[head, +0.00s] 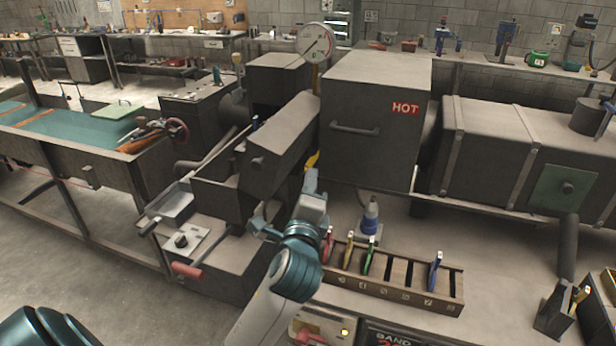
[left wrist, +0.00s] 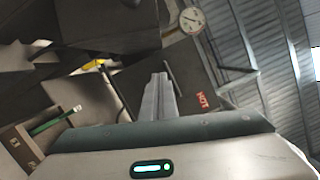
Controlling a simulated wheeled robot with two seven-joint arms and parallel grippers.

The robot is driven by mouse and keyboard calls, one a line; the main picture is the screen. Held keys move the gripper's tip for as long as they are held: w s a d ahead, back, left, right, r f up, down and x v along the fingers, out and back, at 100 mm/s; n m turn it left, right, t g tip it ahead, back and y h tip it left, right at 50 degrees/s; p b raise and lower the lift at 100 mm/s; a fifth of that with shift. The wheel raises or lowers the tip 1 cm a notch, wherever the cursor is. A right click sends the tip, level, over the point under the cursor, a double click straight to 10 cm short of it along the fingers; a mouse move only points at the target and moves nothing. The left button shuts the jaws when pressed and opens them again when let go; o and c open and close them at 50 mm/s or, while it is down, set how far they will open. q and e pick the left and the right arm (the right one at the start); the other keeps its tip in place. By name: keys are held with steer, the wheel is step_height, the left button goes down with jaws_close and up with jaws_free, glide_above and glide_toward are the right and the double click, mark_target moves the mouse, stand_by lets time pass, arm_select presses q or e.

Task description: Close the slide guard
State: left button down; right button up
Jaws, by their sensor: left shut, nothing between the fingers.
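A long dark grey cover (head: 283,147), which looks like the slide guard, sits tilted over the machine left of the large HOT box (head: 370,95). I cannot tell for sure that it is the guard. A small yellow part (head: 311,160) shows between the cover and the box; a yellow part also shows in the left wrist view (left wrist: 94,64). My left gripper (head: 312,180) is shut and empty, its tips just below the yellow part in the head view. In the left wrist view the closed fingers (left wrist: 158,97) point up toward the dark machine. Contact cannot be told.
A slotted wooden rack (head: 390,282) with several coloured tools stands on the bench right of my left forearm. A blue-and-white bottle (head: 370,217) stands behind it. A dial gauge (head: 315,42) rises above the machine. A red-handled lever (head: 187,270) sticks out at the lower left.

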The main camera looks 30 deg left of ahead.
mark_target(284, 143)
arm_select(q)
steer(key=w+a+r+p, duration=0.2)
steer(key=w+a+p, duration=0.2)
steer(key=w+a, duration=0.2)
steer(key=shift+w+a+p, duration=0.2)
steer(key=shift+a+p, duration=0.1)
steer(key=shift+a, duration=0.4)
steer(key=shift+w+f, duration=0.1)
